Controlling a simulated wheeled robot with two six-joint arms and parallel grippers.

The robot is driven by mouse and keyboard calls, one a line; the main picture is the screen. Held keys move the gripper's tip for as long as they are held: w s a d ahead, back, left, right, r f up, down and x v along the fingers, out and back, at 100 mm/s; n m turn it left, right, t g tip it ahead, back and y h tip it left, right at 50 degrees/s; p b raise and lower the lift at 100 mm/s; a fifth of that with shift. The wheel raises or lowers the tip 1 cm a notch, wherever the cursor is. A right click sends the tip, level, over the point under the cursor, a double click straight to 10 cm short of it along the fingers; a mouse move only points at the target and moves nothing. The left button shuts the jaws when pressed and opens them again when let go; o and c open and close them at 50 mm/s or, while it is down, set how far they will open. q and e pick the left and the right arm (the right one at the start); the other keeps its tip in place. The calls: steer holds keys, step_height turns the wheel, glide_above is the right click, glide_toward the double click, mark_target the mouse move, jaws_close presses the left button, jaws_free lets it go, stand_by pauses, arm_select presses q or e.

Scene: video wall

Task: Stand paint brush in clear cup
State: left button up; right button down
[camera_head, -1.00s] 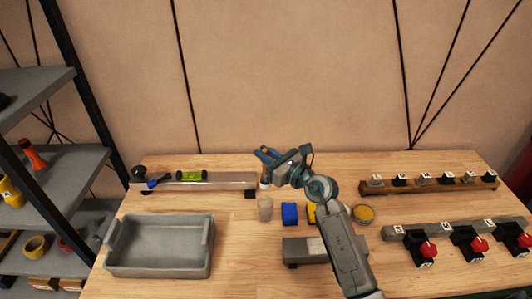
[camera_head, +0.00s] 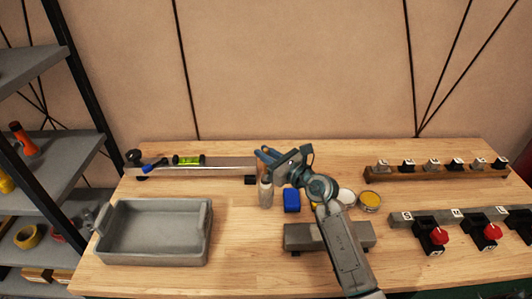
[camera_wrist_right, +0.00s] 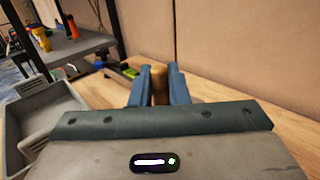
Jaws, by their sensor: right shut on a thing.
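My right gripper (camera_head: 268,155) is over the back middle of the table, its blue fingers shut on a tan, wooden-looking piece (camera_wrist_right: 160,85), which I take to be the paint brush. The hand hides most of the brush in the head view. The clear cup (camera_head: 266,196) stands on the table directly below the fingertips in the head view. I cannot tell whether the brush's lower end is inside the cup or just above it. The cup is not seen in the right wrist view. My left gripper is not in view.
A grey tray (camera_head: 205,248) is at the left. A rail with a green level (camera_head: 188,160) lies behind. A grey block (camera_head: 300,238) is in front.

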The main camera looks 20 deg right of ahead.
mark_target(266, 166)
step_height(266, 166, down, 2)
steer(key=shift+f+b, duration=0.25)
steer(key=shift+b, duration=0.5)
steer(key=shift+f+b, duration=0.45)
steer(key=shift+f, duration=0.2)
steer(key=shift+f+b, duration=0.35)
steer(key=shift+f, duration=0.25)
steer(key=c, duration=1.4)
jaws_free()
steer(key=shift+o, duration=0.4)
steer(key=shift+s, duration=0.1)
